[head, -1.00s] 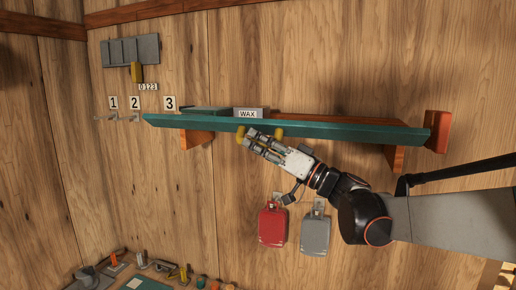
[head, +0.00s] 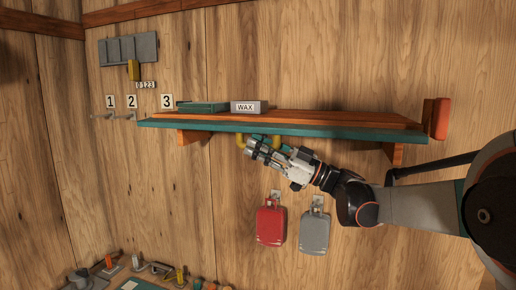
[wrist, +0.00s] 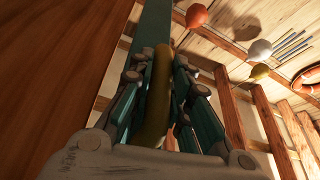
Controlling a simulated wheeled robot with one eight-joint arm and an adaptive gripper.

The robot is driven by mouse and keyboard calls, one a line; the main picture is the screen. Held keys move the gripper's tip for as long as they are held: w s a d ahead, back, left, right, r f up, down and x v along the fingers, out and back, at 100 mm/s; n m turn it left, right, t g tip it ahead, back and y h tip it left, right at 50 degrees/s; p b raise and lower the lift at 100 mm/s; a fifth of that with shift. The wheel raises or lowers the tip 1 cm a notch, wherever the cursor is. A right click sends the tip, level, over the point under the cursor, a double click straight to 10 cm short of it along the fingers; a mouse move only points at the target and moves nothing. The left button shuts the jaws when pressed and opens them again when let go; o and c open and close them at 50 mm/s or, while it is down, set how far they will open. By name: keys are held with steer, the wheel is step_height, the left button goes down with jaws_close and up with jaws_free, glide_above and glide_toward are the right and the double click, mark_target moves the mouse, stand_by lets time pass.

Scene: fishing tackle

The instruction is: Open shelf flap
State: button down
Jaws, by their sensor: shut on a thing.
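The shelf flap (head: 330,133) is a long teal board along the front edge of the wooden wall shelf (head: 330,117). It lies low enough that the shelf top shows behind it. A yellow bar handle (head: 277,143) is on the flap, partly hidden by my gripper (head: 257,147). My gripper is shut on this handle from below and in front. In the wrist view the handle (wrist: 157,95) runs between my fingers, with the teal flap (wrist: 155,30) beyond it.
A box labelled WAX (head: 248,107) and a flat green case (head: 203,106) sit on the shelf. A red case (head: 270,224) and a grey case (head: 314,232) hang on the wall below. An orange-red block (head: 441,119) is at the shelf's right end.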

steer(key=c, duration=1.8)
jaws_free()
steer(key=v, duration=1.2)
steer(key=shift+w, duration=0.1)
